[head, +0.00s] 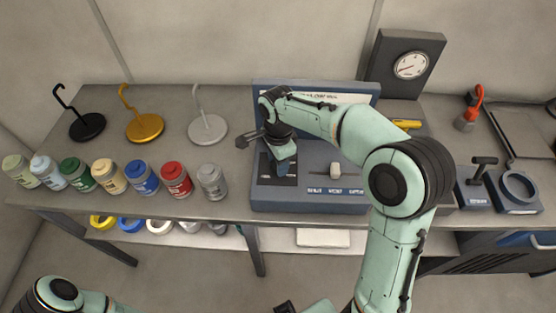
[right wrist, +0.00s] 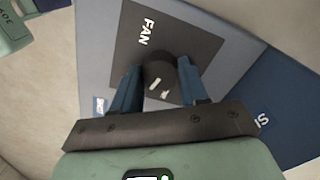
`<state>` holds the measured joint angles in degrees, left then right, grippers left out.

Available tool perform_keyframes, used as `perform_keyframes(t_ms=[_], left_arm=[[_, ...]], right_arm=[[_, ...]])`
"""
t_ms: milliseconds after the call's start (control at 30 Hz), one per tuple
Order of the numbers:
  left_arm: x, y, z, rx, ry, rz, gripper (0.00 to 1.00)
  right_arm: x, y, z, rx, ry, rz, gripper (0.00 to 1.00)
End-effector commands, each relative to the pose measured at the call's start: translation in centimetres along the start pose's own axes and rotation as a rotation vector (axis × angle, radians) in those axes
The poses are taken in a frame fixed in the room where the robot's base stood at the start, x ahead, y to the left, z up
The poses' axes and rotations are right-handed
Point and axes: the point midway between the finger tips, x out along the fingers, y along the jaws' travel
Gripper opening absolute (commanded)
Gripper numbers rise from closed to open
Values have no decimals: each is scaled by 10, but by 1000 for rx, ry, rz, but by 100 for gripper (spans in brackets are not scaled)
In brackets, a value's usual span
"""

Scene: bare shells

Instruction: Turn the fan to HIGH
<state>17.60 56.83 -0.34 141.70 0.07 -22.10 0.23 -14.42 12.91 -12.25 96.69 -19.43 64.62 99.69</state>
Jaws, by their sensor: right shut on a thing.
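The fan control is a dark round knob (right wrist: 158,72) with a white mark, on a black plate lettered FAN (right wrist: 146,32) in the right wrist view. My right gripper (right wrist: 158,85) has its two blue fingers shut on the knob, one on each side. The position words around the knob are hidden or too small to read, so I cannot tell its setting. In the head view my right gripper (head: 284,160) is over the left part of the blue-grey control panel (head: 320,201) and hides the knob. My left arm shows at the lower left, its gripper out of frame.
Right of the knob, the panel has a pale switch (head: 334,171). A gauge box (head: 411,65) stands behind. Several paint cans (head: 145,177) line the bench's left front, with hook stands (head: 208,128) behind them. A black-handled fixture (head: 478,172) is at the right.

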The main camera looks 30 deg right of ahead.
Motion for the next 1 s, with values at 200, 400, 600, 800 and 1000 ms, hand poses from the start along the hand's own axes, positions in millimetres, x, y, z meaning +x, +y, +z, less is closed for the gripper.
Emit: perform_keyframes(t_ms=[200, 400, 600, 800, 1000], left_arm=[[0, 0, 0, 0, 0, 0, 43], [0, 0, 0, 0, 0, 0, 43], [0, 0, 0, 0, 0, 0, 43], [0, 0, 0, 0, 0, 0, 43], [0, 0, 0, 0, 0, 0, 43]], right_arm=[[-1, 0, 0, 148, 0, -2, 13], [-1, 0, 0, 236, -1, -1, 13], [-1, 0, 0, 277, -1, -2, 13], [-1, 0, 0, 289, -1, -2, 13], [-1, 0, 0, 289, -1, -2, 13]])
